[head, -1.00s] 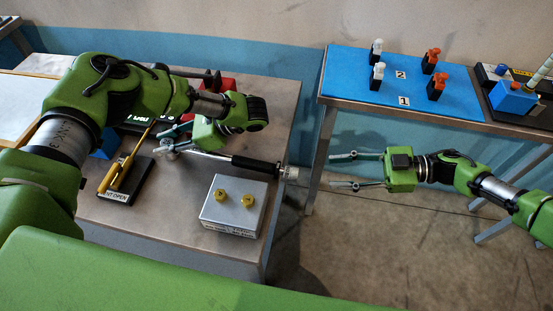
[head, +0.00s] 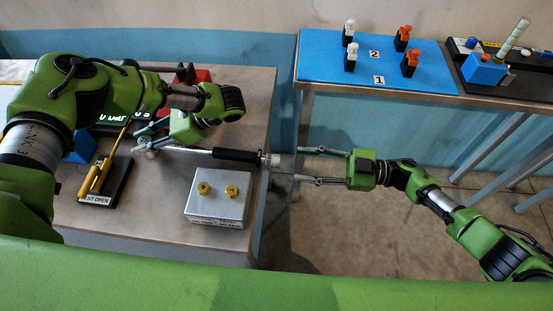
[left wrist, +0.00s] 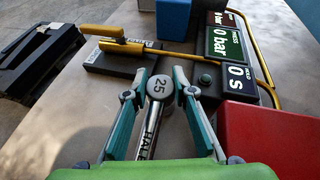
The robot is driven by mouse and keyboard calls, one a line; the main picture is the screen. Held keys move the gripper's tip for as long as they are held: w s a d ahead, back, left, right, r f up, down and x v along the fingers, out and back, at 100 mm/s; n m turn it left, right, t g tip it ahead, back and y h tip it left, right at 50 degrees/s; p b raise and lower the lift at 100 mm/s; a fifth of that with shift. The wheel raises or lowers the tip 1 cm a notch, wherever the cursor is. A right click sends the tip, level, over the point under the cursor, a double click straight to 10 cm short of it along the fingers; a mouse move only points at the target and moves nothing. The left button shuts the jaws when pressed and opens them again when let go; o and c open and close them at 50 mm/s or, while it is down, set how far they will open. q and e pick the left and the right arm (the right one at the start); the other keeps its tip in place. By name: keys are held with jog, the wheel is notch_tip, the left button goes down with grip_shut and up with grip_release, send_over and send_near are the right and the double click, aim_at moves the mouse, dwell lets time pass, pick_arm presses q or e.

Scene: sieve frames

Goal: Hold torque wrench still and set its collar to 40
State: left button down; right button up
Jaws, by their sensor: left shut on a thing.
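The torque wrench lies across the left table, with a silver shaft, a black grip (head: 237,155) and a pale collar end (head: 274,160) that sticks out past the table's right edge. My left gripper (head: 150,147) is shut on the wrench near its round head. In the left wrist view the head (left wrist: 160,86) reads 25, between the fingers of my left gripper (left wrist: 161,94). My right gripper (head: 301,165) is open, its two fingers pointing left toward the collar end. Its tips are close to the collar; I cannot tell whether they flank it. The collar's scale is too small to read.
A silver box (head: 217,207) with two yellow knobs stands just in front of the grip. A yellow-handled valve (head: 98,176) on a black base and a red block (left wrist: 268,138) are near the wrench head.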

aim_at(277, 161)
jog(key=a, duration=0.7)
jog(key=shift+w+a, duration=0.15)
jog(key=shift+a, duration=0.25)
grip_shut()
